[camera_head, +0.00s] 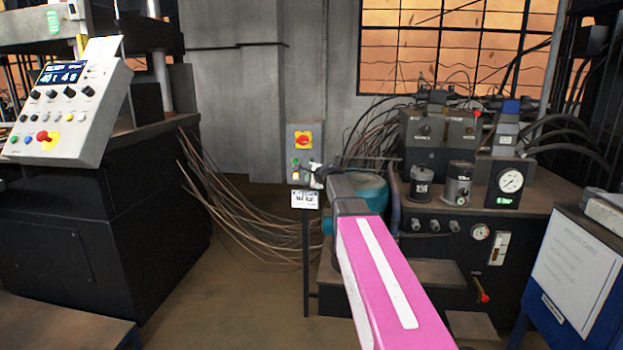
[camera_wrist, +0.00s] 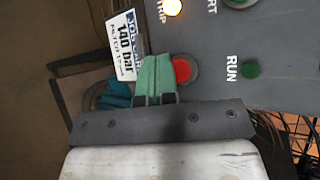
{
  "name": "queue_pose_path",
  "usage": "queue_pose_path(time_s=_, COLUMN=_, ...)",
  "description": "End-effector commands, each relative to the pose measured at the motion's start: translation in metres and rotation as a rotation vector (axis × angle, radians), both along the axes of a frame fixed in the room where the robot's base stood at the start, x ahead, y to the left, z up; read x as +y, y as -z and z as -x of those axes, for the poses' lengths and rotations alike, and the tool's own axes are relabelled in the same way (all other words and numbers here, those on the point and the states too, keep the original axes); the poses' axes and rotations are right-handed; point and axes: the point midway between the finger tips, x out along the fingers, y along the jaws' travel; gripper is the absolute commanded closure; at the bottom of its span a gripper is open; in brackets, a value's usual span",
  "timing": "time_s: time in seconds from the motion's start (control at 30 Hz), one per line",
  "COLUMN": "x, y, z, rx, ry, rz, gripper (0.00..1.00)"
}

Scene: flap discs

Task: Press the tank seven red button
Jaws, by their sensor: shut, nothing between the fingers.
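A grey control box (camera_head: 294,150) stands on a thin post, carrying a red-and-yellow switch (camera_head: 304,140), a green button (camera_head: 295,161) and a lit lamp (camera_head: 296,176). In the wrist view, a round red button (camera_wrist: 183,70) sits on the grey panel (camera_wrist: 212,45). My gripper (camera_wrist: 155,62) is shut and empty, its green fingertips just left of the red button and overlapping its edge in the picture. I cannot tell whether they touch it. In the head view my gripper (camera_head: 317,176) is at the box's lower right and hides part of it. No tank number is readable.
A green button (camera_wrist: 251,68) marked RUN and a lit lamp (camera_wrist: 172,6) marked TRIP share the panel. A white card (camera_wrist: 127,45) reads 140 bar. Loose cables (camera_head: 230,210) hang left of the post. A hydraulic unit (camera_head: 465,215) stands to the right.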

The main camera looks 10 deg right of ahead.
Motion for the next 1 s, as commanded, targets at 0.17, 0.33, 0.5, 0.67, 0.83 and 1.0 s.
queue_pose_path(time_s=0.17, x=0.0, y=0.0, z=0.0, rx=0.0, ry=0.0, rz=0.0, gripper=1.0)
queue_pose_path(time_s=0.33, x=0.0, y=0.0, z=0.0, rx=0.0, ry=0.0, rz=0.0, gripper=1.0)
queue_pose_path(time_s=0.5, x=0.0, y=0.0, z=0.0, rx=0.0, ry=0.0, rz=0.0, gripper=1.0)
queue_pose_path(time_s=0.67, x=0.0, y=0.0, z=-0.0002, rx=0.0, ry=0.0, rz=0.0, gripper=1.0)
queue_pose_path(time_s=0.83, x=-0.0012, y=-0.0001, z=-0.0043, rx=0.0, ry=0.0, rz=0.0, gripper=1.0)
queue_pose_path(time_s=1.0, x=-0.0027, y=-0.0002, z=-0.0085, rx=0.0, ry=0.0, rz=0.0, gripper=1.0)
